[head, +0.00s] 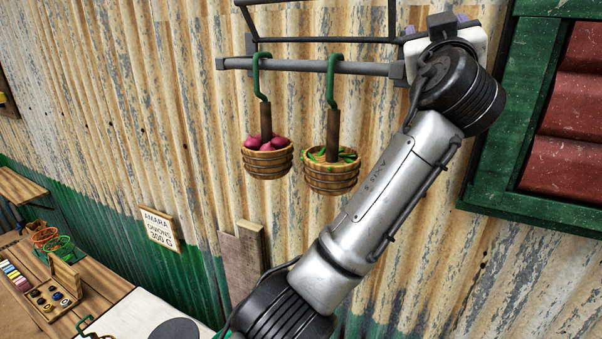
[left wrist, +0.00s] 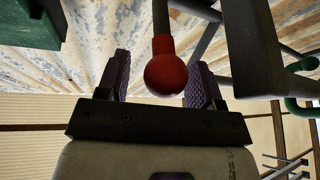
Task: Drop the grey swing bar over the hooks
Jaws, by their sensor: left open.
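Two green hooks (head: 333,80) hang on a horizontal grey rail (head: 300,66) on the wall. A thin dark grey bar (head: 325,40), which looks like the swing bar, runs above the rail and the hook tops, apart from them. My left gripper (head: 436,25) is at the right end of the bars, mostly hidden behind its own wrist. In the left wrist view a red ball knob (left wrist: 166,76) on a grey rod lies between the open fingers of this gripper (left wrist: 158,63), with gaps on both sides. My right gripper is in neither view.
A basket of purple-red onions (head: 267,160) and a basket with green produce (head: 331,178) hang from the hooks. A green window frame (head: 510,100) stands right of my arm. A price sign (head: 159,228) is on the wall above a wooden counter (head: 105,287).

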